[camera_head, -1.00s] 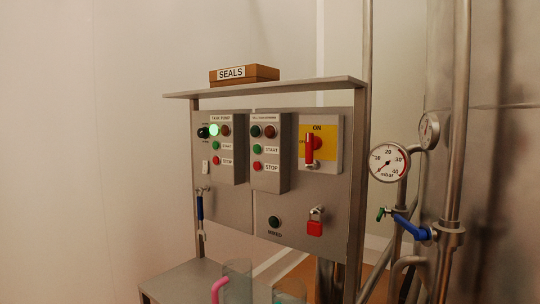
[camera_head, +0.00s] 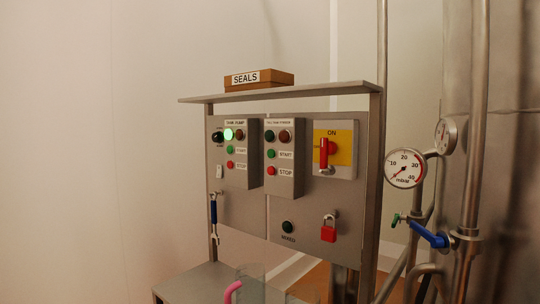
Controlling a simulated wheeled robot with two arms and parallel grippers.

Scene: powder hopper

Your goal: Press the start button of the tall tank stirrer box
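The tall tank stirrer box (camera_head: 285,181) is the right one of two grey control boxes on the upright panel; its small heading is too blurred to read surely. Its green start button (camera_head: 271,154) sits beside a START label, above a red stop button (camera_head: 271,171). Two dark lamps, one green (camera_head: 270,138) and one brownish red (camera_head: 285,137), sit at its top and look unlit. Neither of my grippers is in view.
The tank pump box (camera_head: 241,172) at left has its green lamp (camera_head: 229,134) lit. A red-handled switch (camera_head: 325,153) marked ON, a red padlock (camera_head: 328,230) and a MIXED button (camera_head: 288,227) share the panel. A gauge (camera_head: 404,168) and pipes stand right. A glass vessel (camera_head: 252,280) stands below.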

